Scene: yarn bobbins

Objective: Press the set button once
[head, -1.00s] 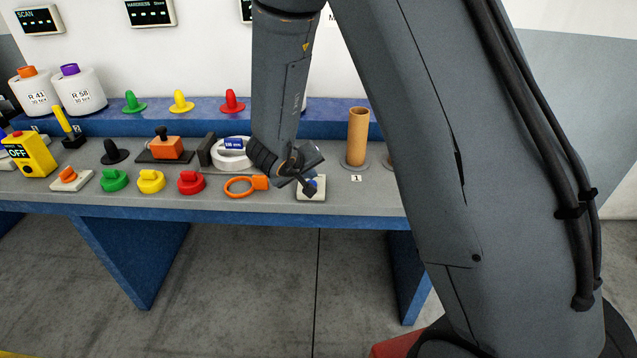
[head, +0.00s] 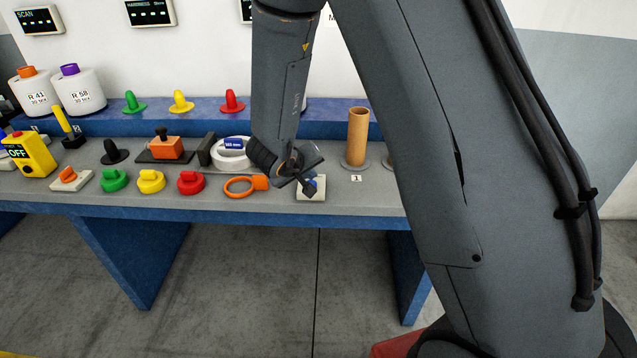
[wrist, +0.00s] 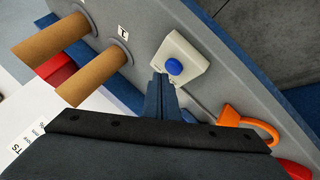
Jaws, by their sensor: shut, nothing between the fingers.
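The set button is a blue round button (wrist: 174,67) on a white box (wrist: 190,52), on the grey bench top. In the head view the white box (head: 318,190) stands near the bench's front edge, partly hidden by my gripper (head: 309,190). In the wrist view my gripper (wrist: 163,76) is shut and empty, its fingertips beside the blue button on the near side of the white box. I cannot tell whether the fingertips touch the box.
An orange ring tool (head: 240,187) lies left of the white box. A cardboard tube (head: 357,135) stands behind and to the right. Coloured knobs (head: 151,181) and a yellow OFF box (head: 30,155) are further left.

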